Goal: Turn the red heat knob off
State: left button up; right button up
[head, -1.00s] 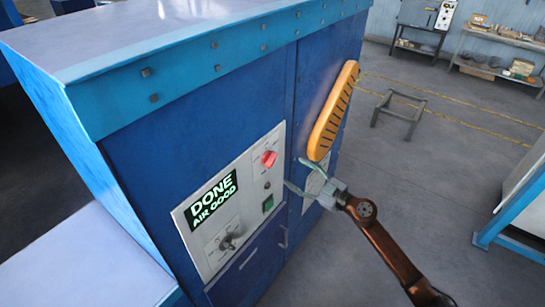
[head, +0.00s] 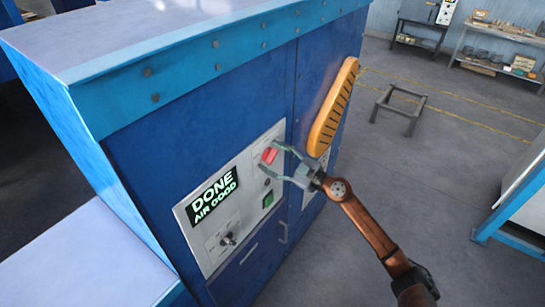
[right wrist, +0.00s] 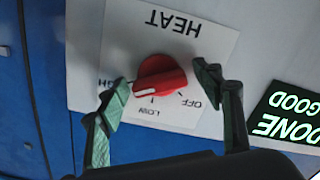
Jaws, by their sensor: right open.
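The red heat knob (head: 269,155) sits on the white control panel (head: 190,215) of the blue dryer cabinet. In the right wrist view the knob (right wrist: 160,78) shows on a white plate marked HEAT, LOW, OFF and HIGH, upside down. Its white pointer mark lies at the lower left, near LOW and away from OFF. My right gripper (head: 270,162) is open at the panel. In the right wrist view its two fingers (right wrist: 163,92) stand on either side of the knob with gaps to it. My left gripper is not in view.
A green switch (head: 268,200) and a lower black knob (head: 228,239) are on the panel. A yellow slotted handle (head: 333,107) juts out right of the panel. Floor to the right is largely clear.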

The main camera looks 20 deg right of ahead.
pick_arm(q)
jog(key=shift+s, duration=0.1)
pick_arm(e)
jog(key=shift+c, duration=0.7)
jog(key=c, duration=1)
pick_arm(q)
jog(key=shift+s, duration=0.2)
pick_arm(e)
jog(key=shift+c, duration=0.2)
